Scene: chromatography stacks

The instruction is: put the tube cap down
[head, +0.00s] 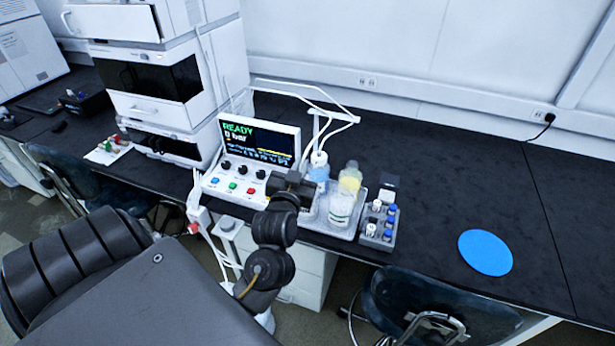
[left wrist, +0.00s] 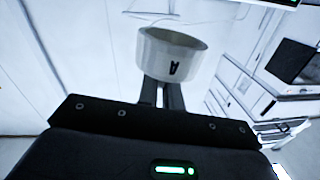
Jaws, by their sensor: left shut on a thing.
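The tube cap (left wrist: 170,56) is a short white cylinder marked with a black letter A, with its hollow side partly showing. In the left wrist view, my left gripper (left wrist: 162,92) is shut on it, and the cap sits at the fingertips. In the head view, my left gripper (head: 302,188) is above the bench's front part, between the control panel and the bottles. I cannot make out the cap clearly there. My right gripper is not in view.
A control panel (head: 213,187) reading READY stands left of my left gripper. To its right are a tray (head: 350,235) with bottles and a grey rack (head: 376,242) of small vials. A blue disc (head: 485,252) lies farther right on the black bench (head: 450,185), with clear space around it.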

